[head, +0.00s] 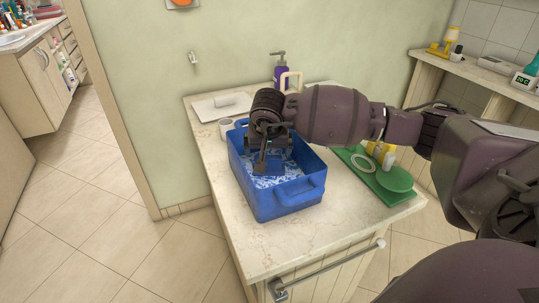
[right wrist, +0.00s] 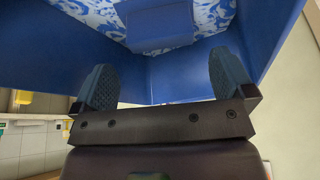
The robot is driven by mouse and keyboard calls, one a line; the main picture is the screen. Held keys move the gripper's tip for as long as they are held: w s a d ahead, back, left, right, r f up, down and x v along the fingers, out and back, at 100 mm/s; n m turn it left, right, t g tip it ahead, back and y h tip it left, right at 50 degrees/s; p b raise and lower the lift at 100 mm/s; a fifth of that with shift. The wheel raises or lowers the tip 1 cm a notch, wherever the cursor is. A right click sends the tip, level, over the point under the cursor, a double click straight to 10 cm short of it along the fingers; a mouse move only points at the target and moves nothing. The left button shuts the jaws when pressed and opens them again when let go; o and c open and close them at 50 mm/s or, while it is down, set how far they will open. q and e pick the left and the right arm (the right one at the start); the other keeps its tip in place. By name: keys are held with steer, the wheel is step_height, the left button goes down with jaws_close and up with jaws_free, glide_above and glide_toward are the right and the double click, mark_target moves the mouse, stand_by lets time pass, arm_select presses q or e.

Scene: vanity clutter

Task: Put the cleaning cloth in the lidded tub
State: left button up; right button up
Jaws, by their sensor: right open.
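The blue tub (head: 291,205) stands open on the vanity counter, with no lid on it. My right gripper (head: 262,165) points down into the tub. In the right wrist view its two fingers (right wrist: 158,88) are wide apart with nothing between them, and the blue piece is beyond the tips. My left gripper is not in view.
A green tray (head: 355,158) with a white ring (head: 362,162), a green disc (head: 395,180) and yellow bottles is right of the tub. A purple pump bottle (head: 280,72), a white board (head: 211,108) and a white roll (head: 226,126) are behind. The counter front is clear.

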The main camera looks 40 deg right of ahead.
steer(key=v, duration=0.5)
steer(key=shift+s+r+p, duration=0.1)
steer(key=shift+r+p, duration=0.2)
steer(key=shift+r, duration=0.05)
